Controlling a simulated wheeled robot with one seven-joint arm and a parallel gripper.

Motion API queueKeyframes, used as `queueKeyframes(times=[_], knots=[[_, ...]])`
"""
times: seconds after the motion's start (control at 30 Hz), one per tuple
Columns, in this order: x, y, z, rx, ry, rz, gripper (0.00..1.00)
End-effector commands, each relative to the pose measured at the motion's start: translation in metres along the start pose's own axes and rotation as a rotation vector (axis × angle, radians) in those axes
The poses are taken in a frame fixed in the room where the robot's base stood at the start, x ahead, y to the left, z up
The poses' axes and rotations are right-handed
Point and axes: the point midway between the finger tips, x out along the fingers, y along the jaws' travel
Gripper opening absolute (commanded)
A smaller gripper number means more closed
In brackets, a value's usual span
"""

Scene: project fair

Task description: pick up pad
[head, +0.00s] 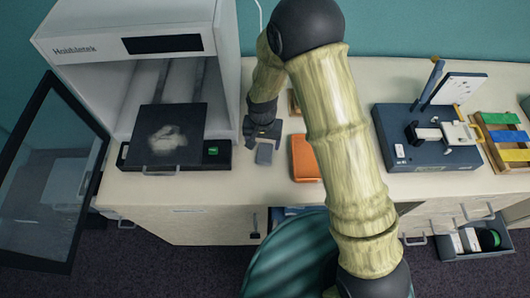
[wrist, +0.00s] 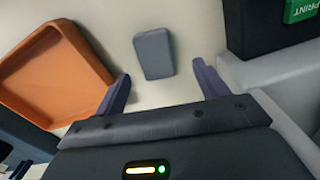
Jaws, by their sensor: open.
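The pad is a small grey-blue rounded block (head: 264,154) lying flat on the counter in the head view, between the white machine and the orange tray. It also shows in the wrist view (wrist: 154,54), ahead of the jaws and between their lines. My gripper (head: 262,138) is just behind the pad in the head view. In the wrist view my gripper (wrist: 162,88) is open, with one dark finger to each side and nothing between them. The pad appears apart from both fingers.
An orange tray (head: 306,158) lies right of the pad. A white machine (head: 228,60) with its door open stands left; its dark plate (head: 170,117) juts forward beside a green button (head: 213,151). A dark blue device (head: 405,151) stands farther right. A drawer (head: 475,252) is open below.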

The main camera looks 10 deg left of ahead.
Motion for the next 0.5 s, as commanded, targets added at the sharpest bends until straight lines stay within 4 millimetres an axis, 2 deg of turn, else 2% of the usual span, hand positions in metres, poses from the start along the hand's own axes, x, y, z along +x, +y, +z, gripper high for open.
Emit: queueKeyframes(times=[0.33, 0.5], knots=[[0.036, 0.007, -0.002, 0.000, -0.004, 0.002, 0.73], [0.046, 0.006, -0.002, 0.000, -0.001, 0.001, 0.73]])
